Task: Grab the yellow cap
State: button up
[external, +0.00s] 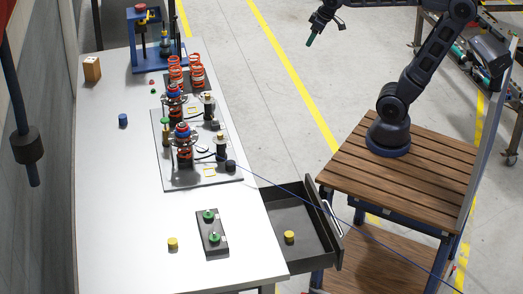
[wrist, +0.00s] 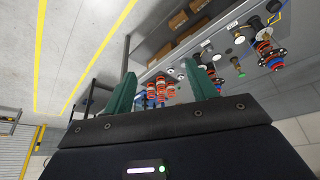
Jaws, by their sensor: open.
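One yellow cap (external: 172,243) stands on the near part of the white table, left of a dark plate with green knobs. Another yellow cap (external: 289,236) lies inside the open drawer (external: 318,262) at the table's right side. My gripper (external: 309,41) is raised at the top of the external view, over the floor and far from both caps. In the wrist view my gripper (wrist: 160,69) shows two green fingers spread apart with nothing between them. I cannot make out either yellow cap for sure in the wrist view.
The white table (external: 110,200) holds a grey board (external: 182,181) with spring assemblies, a dark plate (external: 205,234), a blue cap (external: 123,120), a wooden block (external: 92,69) and a blue press (external: 135,55). A thin blue cable crosses above the drawer. The table's near left is mostly clear.

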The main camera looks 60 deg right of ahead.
jog(key=w+a+n+y, duration=0.1)
jog(key=w+a+n, duration=0.1)
jog(key=w+a, duration=0.6)
jog(key=w+a+n, duration=0.1)
jog(key=w+a, duration=0.3)
jog(key=a, duration=0.8)
jog(key=w+a+n+y, duration=0.1)
jog(key=w+a+n, duration=0.1)
jog(key=w+a, duration=0.55)
jog(key=n+g+y, duration=0.1)
jog(key=n+g, duration=0.2)
jog(key=n, duration=0.4)
send_over(172, 241)
jog(key=d, duration=0.3)
jog(key=shift+s+f, duration=0.2)
jog(key=shift+f, duration=7.75)
jog(key=shift+s+f, duration=0.2)
jog(key=shift+f, duration=7.75)
jog(key=shift+y, duration=0.3)
jog(key=x, duration=0.5)
jog(key=shift+a+r, duration=0.15)
jog(key=shift+a, duration=0.05)
jog(key=c, duration=1)
jog(key=shift+c, duration=0.2)
